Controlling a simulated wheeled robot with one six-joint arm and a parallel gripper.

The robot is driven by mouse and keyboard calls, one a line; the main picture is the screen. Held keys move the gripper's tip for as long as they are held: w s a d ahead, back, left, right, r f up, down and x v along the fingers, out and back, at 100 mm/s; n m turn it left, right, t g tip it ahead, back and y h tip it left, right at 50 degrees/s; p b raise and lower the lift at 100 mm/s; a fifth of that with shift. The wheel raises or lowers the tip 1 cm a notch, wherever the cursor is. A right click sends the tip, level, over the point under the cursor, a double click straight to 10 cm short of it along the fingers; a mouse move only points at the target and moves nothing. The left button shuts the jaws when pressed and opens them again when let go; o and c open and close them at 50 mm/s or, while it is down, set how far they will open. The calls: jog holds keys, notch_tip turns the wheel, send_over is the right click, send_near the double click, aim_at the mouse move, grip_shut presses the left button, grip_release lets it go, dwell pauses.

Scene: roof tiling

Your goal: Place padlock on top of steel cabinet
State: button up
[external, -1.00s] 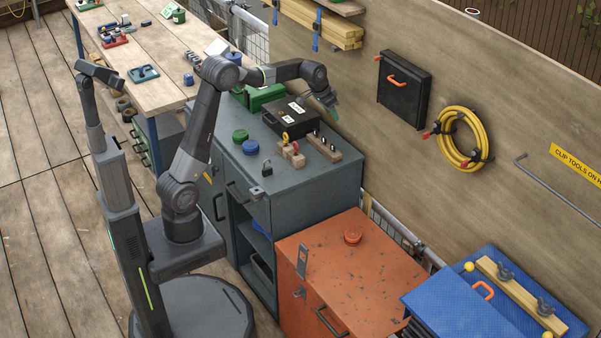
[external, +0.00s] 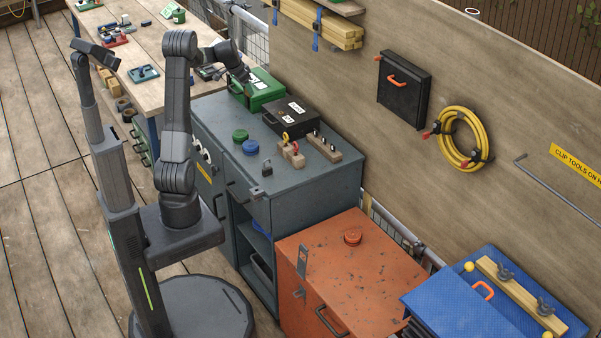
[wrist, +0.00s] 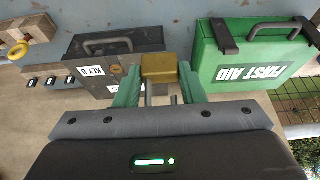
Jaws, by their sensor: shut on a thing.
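My gripper (wrist: 158,85) is shut on a brass padlock (wrist: 162,66), its body between the green fingertips and its grey shackle pointing back toward the palm. In the external view my gripper (external: 245,76) hangs near the green first aid case at the back of the grey steel cabinet (external: 318,190); the held padlock is too small to make out there. The cabinet's flat top carries several things, including a small dark padlock-like piece (external: 267,168) near its front edge.
The green first aid case (external: 258,90) and a black key box (external: 291,117) stand at the cabinet's back. Green (external: 240,135) and blue (external: 250,147) round lids and wooden blocks (external: 291,155) lie nearer. The cabinet top's right front is clear. An orange cabinet (external: 375,265) adjoins it.

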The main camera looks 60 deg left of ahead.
notch_tip(320, 180, down, 15)
jog(key=shift+p, duration=0.3)
dwell(0.3)
jog(key=shift+f, duration=0.2)
jog(key=o, duration=1.1)
jog(key=shift+r, duration=0.1)
jog(key=shift+r, duration=0.45)
jog(key=b+v, duration=0.1)
jog(key=v, duration=1)
jog(key=shift+s+r, duration=0.1)
jog(key=shift+r, duration=0.05)
